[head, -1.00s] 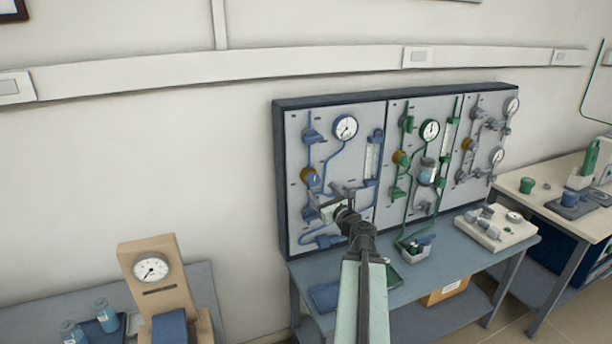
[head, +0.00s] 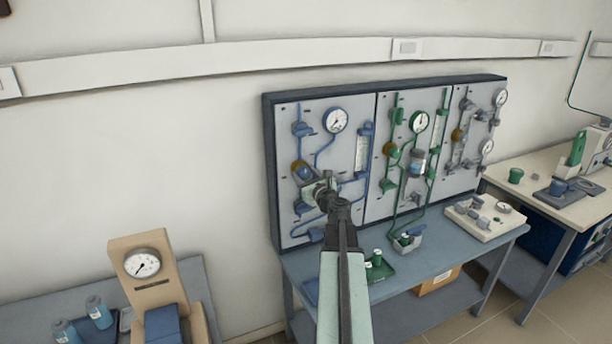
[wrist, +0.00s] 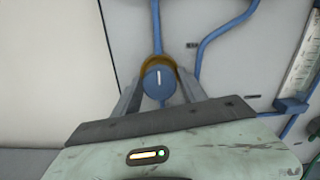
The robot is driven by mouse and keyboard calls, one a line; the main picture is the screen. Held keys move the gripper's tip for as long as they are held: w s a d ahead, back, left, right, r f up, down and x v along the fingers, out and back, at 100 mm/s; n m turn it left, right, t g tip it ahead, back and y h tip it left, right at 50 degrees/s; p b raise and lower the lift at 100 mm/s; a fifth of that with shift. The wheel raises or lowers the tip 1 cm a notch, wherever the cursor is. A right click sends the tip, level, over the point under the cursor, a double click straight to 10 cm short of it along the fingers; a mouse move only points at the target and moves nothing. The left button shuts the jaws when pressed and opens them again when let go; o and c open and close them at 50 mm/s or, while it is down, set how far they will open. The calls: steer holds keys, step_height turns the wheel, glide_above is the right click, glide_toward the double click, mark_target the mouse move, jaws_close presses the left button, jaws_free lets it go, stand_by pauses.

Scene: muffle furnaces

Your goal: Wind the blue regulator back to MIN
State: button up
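The blue regulator (head: 299,165) is on the left panel of the wall board, on the blue pipework. In the wrist view its round blue knob (wrist: 158,83) faces me, with a brass body behind it and a white mark pointing almost straight up. My gripper (head: 308,178) is at the regulator in the head view and partly covers it. In the wrist view my gripper (wrist: 159,82) is open, one finger on each side of the knob. Narrow gaps seem to show; whether the fingers touch it I cannot tell. No MIN lettering is readable.
A blue-panel gauge (head: 336,120) and a flow tube (head: 362,152) are close to the regulator. Green and grey panels stand to the right. The bench (head: 440,250) below holds a green tray (head: 381,272) and small parts. A wooden gauge stand (head: 140,264) is at lower left.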

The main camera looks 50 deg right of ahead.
jaws_close()
steer(key=c, duration=0.9)
jaws_free()
steer(key=c, duration=0.9)
jaws_free()
steer(key=shift+n, duration=0.3)
steer(key=c, duration=0.9)
jaws_free()
steer(key=n, duration=0.3)
steer(key=shift+n, duration=0.3)
steer(key=c, duration=0.9)
jaws_free()
steer(key=n, duration=0.4)
steer(key=shift+n, duration=0.3)
steer(key=c, duration=0.9)
jaws_free()
steer(key=n, duration=0.4)
steer(key=shift+n, duration=0.3)
steer(key=c, duration=0.9)
jaws_free()
steer(key=n, duration=0.4)
steer(key=shift+n, duration=0.3)
steer(key=c, duration=0.9)
jaws_free()
steer(key=shift+n, duration=0.3)
steer(key=c, duration=0.9)
jaws_free()
